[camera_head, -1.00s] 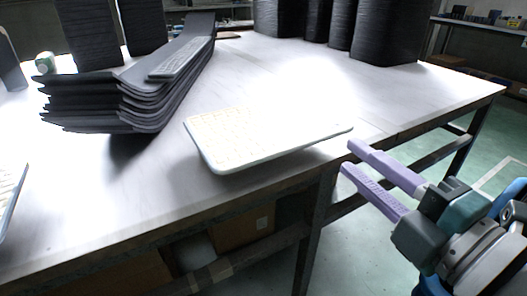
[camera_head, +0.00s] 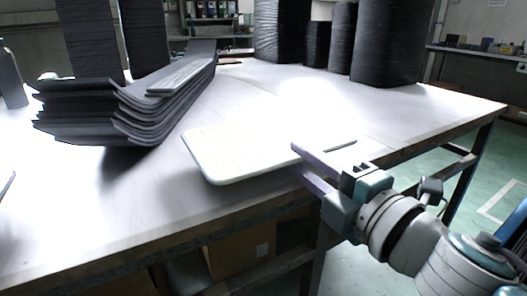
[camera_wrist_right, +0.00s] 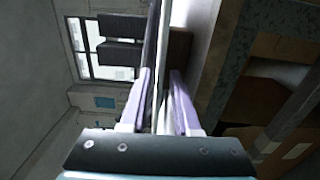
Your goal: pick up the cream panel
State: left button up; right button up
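The cream panel (camera_head: 232,152), a thin pale sheet with a grey rim, lies on the white table (camera_head: 110,215) near its front edge; its right end is partly hidden by my right gripper. My right gripper (camera_head: 302,161) has its lilac fingers at the panel's front right edge, one above it and one below. In the right wrist view a thin edge, apparently the panel's (camera_wrist_right: 160,85), runs between the two fingers (camera_wrist_right: 161,95), with narrow gaps on both sides. The gripper looks open.
A stack of dark curved trays (camera_head: 85,112) stands on the left of the table, with a grey slab (camera_head: 180,76) on top. Black wrapped cylinders (camera_head: 388,45) stand at the back. The table right of the panel is clear. A box (camera_head: 240,250) sits below the table.

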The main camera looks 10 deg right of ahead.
jog(key=shift+w+a, duration=0.15)
jog(key=shift+w, duration=0.15)
jog(key=c, duration=0.5)
grip_shut()
dwell(0.8)
